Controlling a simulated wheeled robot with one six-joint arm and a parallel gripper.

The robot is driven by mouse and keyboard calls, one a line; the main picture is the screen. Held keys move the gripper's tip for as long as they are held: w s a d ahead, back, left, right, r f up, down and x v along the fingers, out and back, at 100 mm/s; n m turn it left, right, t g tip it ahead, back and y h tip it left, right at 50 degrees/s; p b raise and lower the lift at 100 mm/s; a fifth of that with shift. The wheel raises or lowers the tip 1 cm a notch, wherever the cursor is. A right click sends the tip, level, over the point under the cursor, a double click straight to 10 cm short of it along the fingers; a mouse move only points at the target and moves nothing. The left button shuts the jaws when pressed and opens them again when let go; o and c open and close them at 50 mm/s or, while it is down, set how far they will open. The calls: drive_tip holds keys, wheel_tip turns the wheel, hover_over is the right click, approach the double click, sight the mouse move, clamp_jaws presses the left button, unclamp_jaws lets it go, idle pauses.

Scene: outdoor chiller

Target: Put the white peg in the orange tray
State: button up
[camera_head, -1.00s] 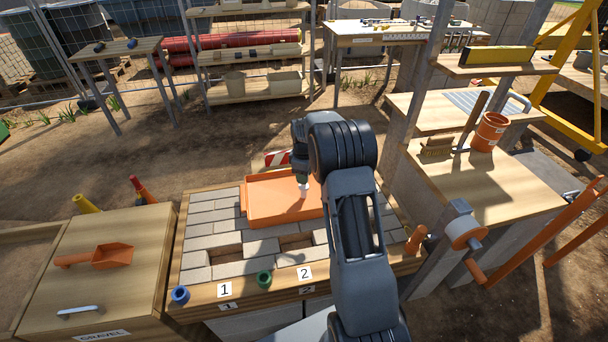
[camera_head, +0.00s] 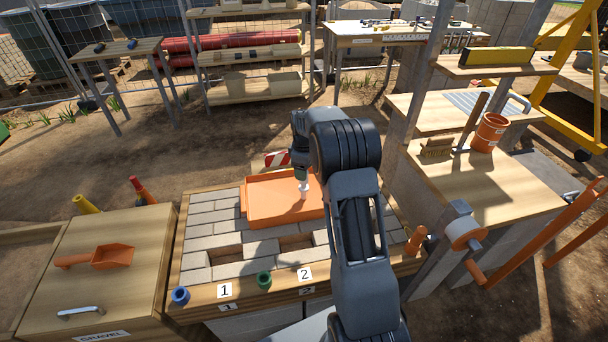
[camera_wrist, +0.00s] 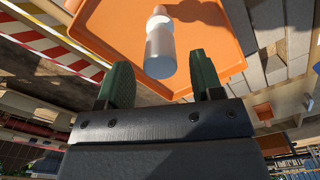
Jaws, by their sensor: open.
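The white peg (camera_head: 303,191) is upright over the floor of the orange tray (camera_head: 262,205), right of its middle in the head view. In the wrist view the peg (camera_wrist: 160,48) shows against the tray floor (camera_wrist: 110,20), with its near end between the fingertips. My gripper (camera_head: 302,177) is directly above the peg. Its two green fingers (camera_wrist: 160,70) are spread, with gaps on both sides of the peg. I cannot clearly see the peg's foot meet the tray floor. My arm hides the tray's right part in the head view.
The tray lies on a grey brick surface with recesses (camera_head: 296,243) in front. A blue ring (camera_head: 180,295) and a green ring (camera_head: 264,280) sit on the front wooden edge. An orange peg-like piece (camera_head: 416,240) is at right. A striped barrier (camera_head: 277,158) stands behind.

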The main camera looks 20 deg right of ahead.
wheel_tip(320, 180, up, 8)
drive_tip(key=shift+r, duration=0.1)
drive_tip(key=s+a+r+m+t, duration=0.1)
drive_tip(key=s+a+r+m, duration=0.3)
drive_tip(key=s, duration=0.5)
drive_tip(key=s+a+r+m+t, duration=0.1)
drive_tip(key=s+a+r+m, duration=0.1)
drive_tip(key=s+a, duration=0.5)
drive_tip(key=s+f+m+t, duration=0.1)
drive_tip(key=s+f+m, duration=0.2)
drive_tip(key=s, duration=0.8)
drive_tip(key=shift+a+m, duration=0.3)
drive_tip(key=shift+a, duration=0.1)
